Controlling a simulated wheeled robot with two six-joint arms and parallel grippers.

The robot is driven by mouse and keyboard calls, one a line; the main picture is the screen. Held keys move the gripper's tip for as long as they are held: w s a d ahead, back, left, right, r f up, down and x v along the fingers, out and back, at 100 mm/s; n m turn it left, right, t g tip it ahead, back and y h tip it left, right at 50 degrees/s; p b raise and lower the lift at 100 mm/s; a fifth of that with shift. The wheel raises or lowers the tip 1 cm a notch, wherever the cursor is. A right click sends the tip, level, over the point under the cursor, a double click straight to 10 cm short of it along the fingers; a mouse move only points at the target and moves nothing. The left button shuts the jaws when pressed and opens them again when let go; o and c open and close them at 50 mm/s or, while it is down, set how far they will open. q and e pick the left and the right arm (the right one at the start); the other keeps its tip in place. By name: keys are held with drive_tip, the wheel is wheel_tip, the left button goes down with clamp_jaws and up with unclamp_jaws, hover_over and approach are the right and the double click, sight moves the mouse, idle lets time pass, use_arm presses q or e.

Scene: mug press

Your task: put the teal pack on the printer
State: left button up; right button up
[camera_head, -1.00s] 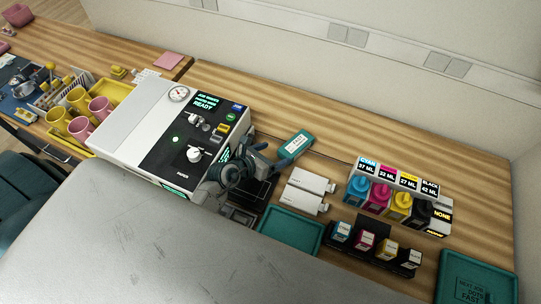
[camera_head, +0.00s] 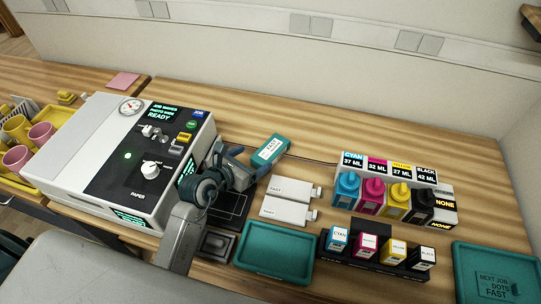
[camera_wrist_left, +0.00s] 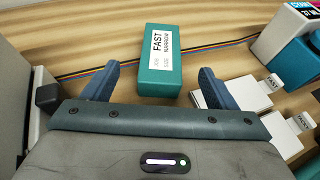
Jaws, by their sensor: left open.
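The teal pack (camera_head: 270,150) with a white label reading FAST lies on the wooden bench, right of the printer (camera_head: 110,165). The printer is a white box with a black control panel. My left gripper (camera_head: 246,163) is open and empty beside the pack's near left end. In the left wrist view the pack (camera_wrist_left: 160,75) shows between the two spread blue fingers (camera_wrist_left: 156,84), with a gap on each side. I cannot tell how far the fingers are above the bench. My right gripper is not in view.
White cartridges (camera_head: 290,200), an empty teal tray (camera_head: 275,255) and ink bottles (camera_head: 385,195) stand right of my left gripper. Small ink boxes (camera_head: 366,245) stand in front of the bottles. A yellow tray (camera_head: 32,186) with mugs is left of the printer. A striped cable (camera_wrist_left: 95,70) runs behind the pack.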

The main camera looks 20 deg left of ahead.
sight(271, 149)
use_arm(q)
drive_tip(key=x, duration=0.3)
drive_tip(key=shift+w+d, duration=0.1)
drive_tip(key=shift+w, duration=0.1)
drive_tip(key=p+x, duration=0.2)
drive_tip(key=x, duration=0.2)
drive_tip(key=shift+w+d+f, duration=0.1)
drive_tip(key=shift+w+d, duration=0.15)
drive_tip(key=shift+w, duration=0.05)
drive_tip(key=shift+w+d+f, duration=0.1)
drive_tip(key=shift+w+f, duration=0.15)
drive_tip(key=shift+r, duration=0.1)
drive_tip(key=c, duration=1.4)
drive_tip(key=shift+o, duration=0.2)
drive_tip(key=shift+r, duration=0.1)
